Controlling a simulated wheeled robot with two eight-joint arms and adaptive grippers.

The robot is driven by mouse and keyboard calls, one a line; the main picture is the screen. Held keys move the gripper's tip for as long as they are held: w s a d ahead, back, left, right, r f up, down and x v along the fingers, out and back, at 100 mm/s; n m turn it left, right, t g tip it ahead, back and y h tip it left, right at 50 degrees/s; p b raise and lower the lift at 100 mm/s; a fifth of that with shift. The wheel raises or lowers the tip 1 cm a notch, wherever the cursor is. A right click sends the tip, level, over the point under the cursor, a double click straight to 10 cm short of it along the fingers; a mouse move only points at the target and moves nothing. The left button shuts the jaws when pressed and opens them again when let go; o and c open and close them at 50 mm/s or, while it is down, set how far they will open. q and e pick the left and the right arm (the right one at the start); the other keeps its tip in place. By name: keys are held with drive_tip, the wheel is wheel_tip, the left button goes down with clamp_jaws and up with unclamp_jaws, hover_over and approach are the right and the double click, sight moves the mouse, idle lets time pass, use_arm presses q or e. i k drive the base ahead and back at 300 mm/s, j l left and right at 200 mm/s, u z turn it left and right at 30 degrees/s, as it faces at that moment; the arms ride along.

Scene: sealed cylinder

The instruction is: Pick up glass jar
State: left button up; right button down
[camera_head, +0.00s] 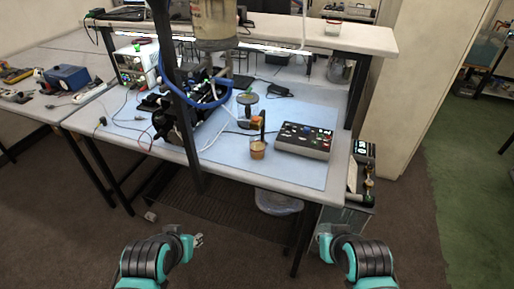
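A small see-through cup-like vessel (257,150) with amber-brown contents stands upright near the front edge of the blue-topped workbench (232,178). I cannot tell for sure which is the glass jar. My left gripper (199,240) is low in front of the bench, well apart from both vessels. My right gripper (323,233) is also low in front, to the right. Both are small in view and touch nothing visible; their finger openings are unclear.
A control box with knobs (304,140) sits right of the cup. Dark equipment with blue tubing (185,115) stands to its left, and a dark post (178,100) crosses in front. A clear bowl (278,201) is below the bench. The floor in front looks clear.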

sight(257, 143)
drive_tip(key=i+l+z, duration=0.25)
drive_tip(key=i+l, duration=0.25)
drive_tip(key=i+l+z, duration=0.25)
drive_tip(key=i+l, duration=0.3)
